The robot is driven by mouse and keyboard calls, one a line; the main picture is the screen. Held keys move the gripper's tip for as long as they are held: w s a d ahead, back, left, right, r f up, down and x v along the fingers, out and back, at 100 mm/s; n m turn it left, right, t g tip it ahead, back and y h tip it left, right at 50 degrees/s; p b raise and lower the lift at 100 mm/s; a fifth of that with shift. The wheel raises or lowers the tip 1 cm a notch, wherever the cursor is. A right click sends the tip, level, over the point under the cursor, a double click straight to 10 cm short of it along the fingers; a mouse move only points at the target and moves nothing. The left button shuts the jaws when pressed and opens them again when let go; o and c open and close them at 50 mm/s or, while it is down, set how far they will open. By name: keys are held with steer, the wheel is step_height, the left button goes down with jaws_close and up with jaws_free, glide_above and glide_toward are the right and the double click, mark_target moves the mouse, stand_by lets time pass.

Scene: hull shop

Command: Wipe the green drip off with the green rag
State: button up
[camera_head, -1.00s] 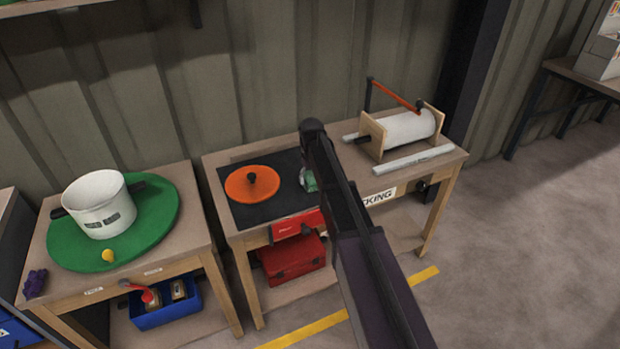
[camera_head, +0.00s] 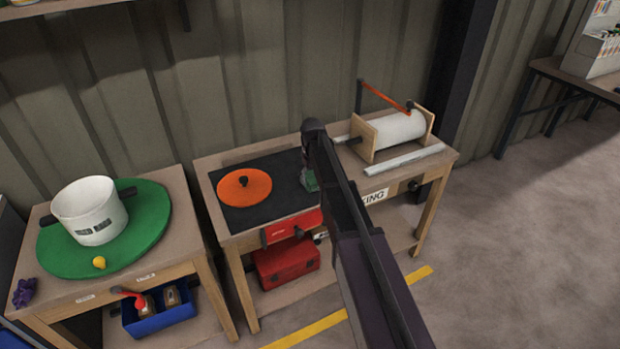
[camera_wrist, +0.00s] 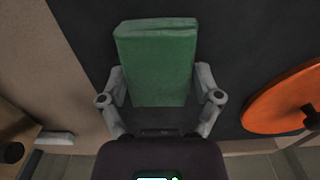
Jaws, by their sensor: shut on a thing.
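In the wrist view my gripper (camera_wrist: 160,88) is shut on the green rag (camera_wrist: 156,50), a folded green block between its two fingers. In the head view the rag (camera_head: 310,181) shows as a small green patch beside my arm, over or near the right part of the black mat (camera_head: 270,208). My arm hides most of the gripper there. I cannot tell whether the rag touches the mat. I cannot make out a green drip in either view; it may be hidden behind my arm or the rag.
An orange disc (camera_head: 244,187) with a black knob lies on the mat's left; it also shows in the wrist view (camera_wrist: 283,100). A paper roll (camera_head: 398,130) in a wooden stand is right. On the left table, a white pot (camera_head: 90,210) stands on a round green mat (camera_head: 150,220).

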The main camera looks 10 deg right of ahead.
steer(key=shift+w+d, duration=0.1)
steer(key=shift+d, duration=0.25)
steer(key=shift+w+d, duration=0.3)
steer(key=shift+d, duration=0.45)
steer(key=shift+w+d, duration=0.25)
steer(key=shift+d, duration=0.45)
steer(key=shift+s, duration=0.1)
steer(key=shift+s+f, duration=0.1)
steer(key=shift+s, duration=0.2)
steer(key=shift+c, duration=1)
steer(key=shift+s+a, duration=0.25)
steer(key=shift+a, duration=0.6)
steer(key=shift+s+a, duration=0.2)
steer(key=shift+a, duration=0.65)
